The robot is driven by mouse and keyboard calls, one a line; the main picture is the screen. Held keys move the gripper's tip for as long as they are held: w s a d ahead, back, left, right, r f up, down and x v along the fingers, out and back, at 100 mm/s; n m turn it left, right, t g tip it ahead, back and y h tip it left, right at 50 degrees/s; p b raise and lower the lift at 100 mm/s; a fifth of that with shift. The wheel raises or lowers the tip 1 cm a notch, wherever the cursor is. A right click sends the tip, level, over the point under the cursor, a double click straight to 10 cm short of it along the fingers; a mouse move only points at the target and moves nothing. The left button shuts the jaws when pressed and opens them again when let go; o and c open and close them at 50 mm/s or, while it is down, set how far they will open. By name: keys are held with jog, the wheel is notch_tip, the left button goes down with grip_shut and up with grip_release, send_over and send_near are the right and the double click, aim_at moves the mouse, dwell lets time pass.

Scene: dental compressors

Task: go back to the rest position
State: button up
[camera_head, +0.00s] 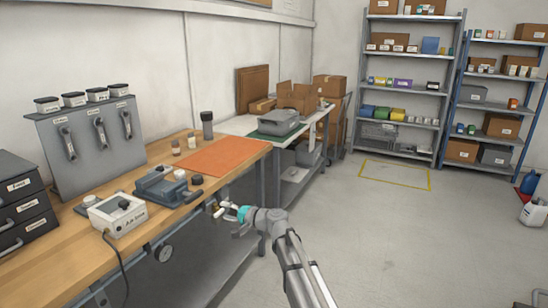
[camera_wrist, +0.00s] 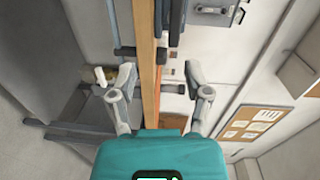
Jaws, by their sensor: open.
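My gripper (camera_head: 222,210) is at the front edge of the wooden workbench (camera_head: 150,222), at the end of my outstretched arm. In the wrist view my gripper (camera_wrist: 157,84) has its two fingers spread wide, with nothing held between them. The bench's edge (camera_wrist: 149,75) runs through the gap between the fingers in that view. A small yellowish fitting (camera_wrist: 97,75) shows by the left finger; whether it touches the finger I cannot tell.
A blue-grey vise (camera_head: 162,188) and a white control box (camera_head: 117,215) stand on the bench near my gripper. An orange mat (camera_head: 215,157) lies behind. Shelving (camera_head: 408,85) lines the far wall. Open floor (camera_head: 400,235) lies to the right.

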jog(key=s+d+f+n+g+h, duration=0.1)
jog(key=s+d+f+g+h, duration=0.1)
jog(key=s+d+f+h, duration=0.8)
jog(key=s+d+f+n+g, duration=0.15)
jog(key=s+d, duration=0.45)
jog(key=d, duration=0.9)
jog(key=s+d+f+n+g+h, duration=0.1)
jog(key=s+d+f+g+h, duration=0.2)
jog(key=s+d+f+h, duration=0.55)
jog(key=d+r+y+p, duration=0.1)
jog(key=d+r+p, duration=0.1)
jog(key=r+p, duration=0.8)
jog(key=d+r+y+p, duration=0.1)
jog(key=d+r+p, duration=0.2)
jog(key=r+p, duration=0.7)
notch_tip(320, 180, up, 3)
jog(key=shift+s+f, duration=0.1)
jog(key=shift+s, duration=0.1)
jog(key=shift+y, duration=0.25)
